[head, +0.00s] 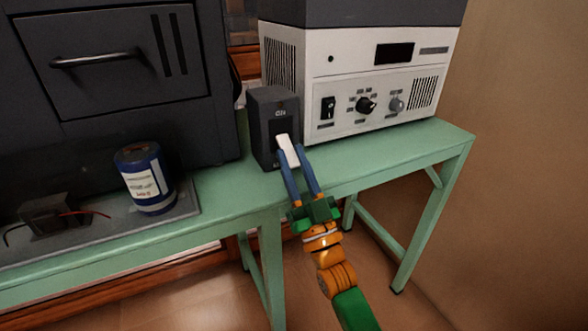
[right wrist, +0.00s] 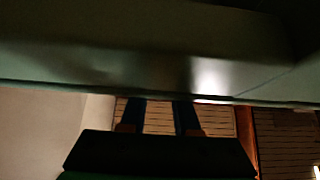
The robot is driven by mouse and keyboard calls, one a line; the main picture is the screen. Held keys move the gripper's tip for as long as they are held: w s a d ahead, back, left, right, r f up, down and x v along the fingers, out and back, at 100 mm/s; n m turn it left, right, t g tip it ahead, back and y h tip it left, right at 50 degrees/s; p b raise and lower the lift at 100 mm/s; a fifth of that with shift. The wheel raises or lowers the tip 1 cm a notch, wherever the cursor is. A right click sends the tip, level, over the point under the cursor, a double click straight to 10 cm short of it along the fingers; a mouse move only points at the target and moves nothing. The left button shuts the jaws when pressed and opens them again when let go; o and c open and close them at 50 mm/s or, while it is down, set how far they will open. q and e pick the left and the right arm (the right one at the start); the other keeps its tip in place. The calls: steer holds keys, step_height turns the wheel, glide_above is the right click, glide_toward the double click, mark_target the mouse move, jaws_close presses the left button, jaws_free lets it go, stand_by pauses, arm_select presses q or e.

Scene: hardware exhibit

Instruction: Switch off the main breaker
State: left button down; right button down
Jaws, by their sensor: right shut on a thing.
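The breaker is a dark grey box (head: 264,122) standing upright on the green table, with a white switch lever (head: 286,144) on its front face. My right gripper (head: 291,151) reaches up to it from the front, its two blue fingers on either side of the lever and shut on it. The lever slants out and downward from the box. In the right wrist view both fingers (right wrist: 161,112) show, but their tips and the lever are hidden behind a dark greenish surface. My left gripper is not in view.
A white and grey instrument (head: 345,90) with knobs stands right of the breaker. A large dark cabinet (head: 100,75) stands at left. A blue and white can (head: 145,178) and a small dark block with wires (head: 50,215) sit on a grey plate. The green table's (head: 232,186) front edge is clear.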

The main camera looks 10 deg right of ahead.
steer(key=shift+r, duration=0.1)
steer(key=c, duration=0.6)
jaws_free()
steer(key=shift+w, duration=0.1)
steer(key=shift+c, duration=0.2)
steer(key=v, duration=0.6)
steer(key=shift+f, duration=0.25)
steer(key=shift+s+d+f, duration=0.1)
steer(key=shift+s+f, duration=0.05)
steer(key=shift+s, duration=0.3)
steer(key=shift+f, duration=0.1)
